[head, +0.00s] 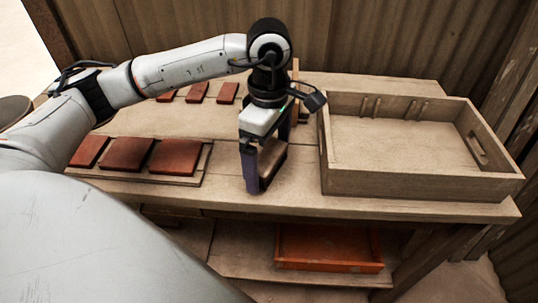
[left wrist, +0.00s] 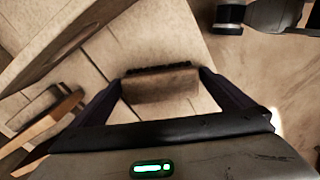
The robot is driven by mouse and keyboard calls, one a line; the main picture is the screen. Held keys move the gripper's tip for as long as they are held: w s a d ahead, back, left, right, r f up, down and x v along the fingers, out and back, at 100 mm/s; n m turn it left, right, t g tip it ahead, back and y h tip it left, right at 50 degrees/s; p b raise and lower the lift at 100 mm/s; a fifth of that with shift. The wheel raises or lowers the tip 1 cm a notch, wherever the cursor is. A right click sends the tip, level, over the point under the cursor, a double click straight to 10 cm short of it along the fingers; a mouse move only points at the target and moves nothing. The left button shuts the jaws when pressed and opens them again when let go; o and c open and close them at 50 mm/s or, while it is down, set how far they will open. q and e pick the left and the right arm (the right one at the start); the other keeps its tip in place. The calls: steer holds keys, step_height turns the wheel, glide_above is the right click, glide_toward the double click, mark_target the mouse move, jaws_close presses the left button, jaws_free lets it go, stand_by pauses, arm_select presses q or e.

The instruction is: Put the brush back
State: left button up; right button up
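The brush (left wrist: 160,88), a brown wooden block with a dark bristle edge, sits between the two fingers of my left gripper (left wrist: 160,80) in the left wrist view. The fingertips meet its two ends, so the gripper looks shut on it. In the head view my left gripper (head: 265,180) points down near the front edge of the table, left of the wooden tray, with the brush (head: 271,156) partly hidden between its fingers. I cannot tell whether the brush touches the table. My right gripper does not show clearly in either view.
A large wooden tray (head: 420,183) stands on the right of the table (head: 225,185). Red-brown tiles (head: 127,154) lie on a board at the left, with smaller tiles (head: 198,93) behind. An orange tray (head: 330,266) is on the lower shelf.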

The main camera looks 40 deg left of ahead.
mark_target(269, 155)
arm_select(q)
steer(key=shift+r, duration=0.35)
step_height(269, 155, up, 12)
steer(key=p, duration=0.1)
steer(key=shift+f, duration=0.15)
stand_by(0.4)
